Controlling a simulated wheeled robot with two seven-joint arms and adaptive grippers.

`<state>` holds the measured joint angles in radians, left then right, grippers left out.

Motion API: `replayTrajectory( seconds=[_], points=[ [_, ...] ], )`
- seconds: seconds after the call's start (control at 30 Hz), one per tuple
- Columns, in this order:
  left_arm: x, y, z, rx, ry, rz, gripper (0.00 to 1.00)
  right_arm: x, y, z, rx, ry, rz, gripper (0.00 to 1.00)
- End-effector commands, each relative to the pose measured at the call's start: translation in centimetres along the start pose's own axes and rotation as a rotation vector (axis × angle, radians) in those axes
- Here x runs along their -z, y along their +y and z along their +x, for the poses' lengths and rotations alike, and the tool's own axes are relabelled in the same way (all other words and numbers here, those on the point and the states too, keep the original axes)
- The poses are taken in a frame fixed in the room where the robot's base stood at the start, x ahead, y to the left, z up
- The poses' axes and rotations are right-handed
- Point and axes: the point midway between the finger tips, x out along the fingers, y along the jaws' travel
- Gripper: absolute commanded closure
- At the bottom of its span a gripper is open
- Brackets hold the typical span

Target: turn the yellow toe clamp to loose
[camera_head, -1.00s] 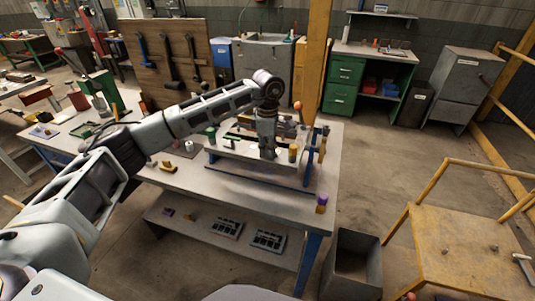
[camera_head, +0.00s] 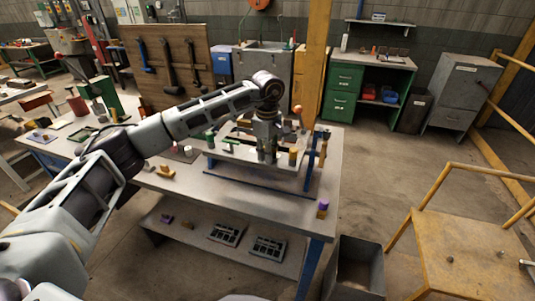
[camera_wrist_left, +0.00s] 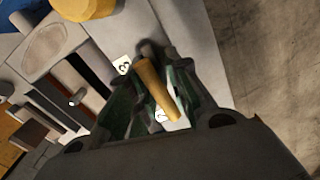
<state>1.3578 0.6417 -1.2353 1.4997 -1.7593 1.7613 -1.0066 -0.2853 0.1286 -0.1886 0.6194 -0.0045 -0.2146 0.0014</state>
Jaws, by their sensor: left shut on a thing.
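The yellow toe clamp (camera_wrist_left: 158,88) shows in the left wrist view as a yellow bar lying slanted between the two dark green fingers. My left gripper (camera_wrist_left: 160,100) is shut on it. In the head view my left gripper (camera_head: 267,154) points down at the front part of the fixture (camera_head: 230,157) on the bench, and its fingers hide the clamp there. White cards with black marks lie beside the bar in the wrist view; one is partly covered by it. My right gripper is not in view.
A yellow upright piece (camera_head: 293,156) stands right of the gripper, close to it. Small green parts (camera_head: 230,145) sit to the left. The bench front (camera_head: 225,190) is mostly clear.

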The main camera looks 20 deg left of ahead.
Motion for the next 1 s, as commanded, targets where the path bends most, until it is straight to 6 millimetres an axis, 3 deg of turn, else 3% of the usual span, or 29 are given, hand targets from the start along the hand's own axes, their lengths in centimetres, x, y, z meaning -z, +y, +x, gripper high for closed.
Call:
replayTrajectory(
  seconds=[0.13, 0.17, 0.27, 0.67, 1.0],
  points=[
    [0.1, 0.1, -0.2, -0.003, 0.001, 0.002, 1.00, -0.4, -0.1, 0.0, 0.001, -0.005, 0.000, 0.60],
    [0.1, 0.1, -0.2, -0.003, 0.001, 0.002, 0.77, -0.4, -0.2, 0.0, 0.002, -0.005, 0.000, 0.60],
    [0.1, 0.1, -0.1, -0.003, 0.001, 0.001, 0.66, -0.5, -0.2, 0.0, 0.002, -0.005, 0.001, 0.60],
    [0.0, 0.0, -0.2, -0.001, 0.000, -0.001, 0.66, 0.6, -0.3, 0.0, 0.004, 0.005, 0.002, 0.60],
    [0.0, 0.1, -3.1, -0.002, 0.000, -0.002, 0.66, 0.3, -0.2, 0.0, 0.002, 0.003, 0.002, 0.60]
  ],
)
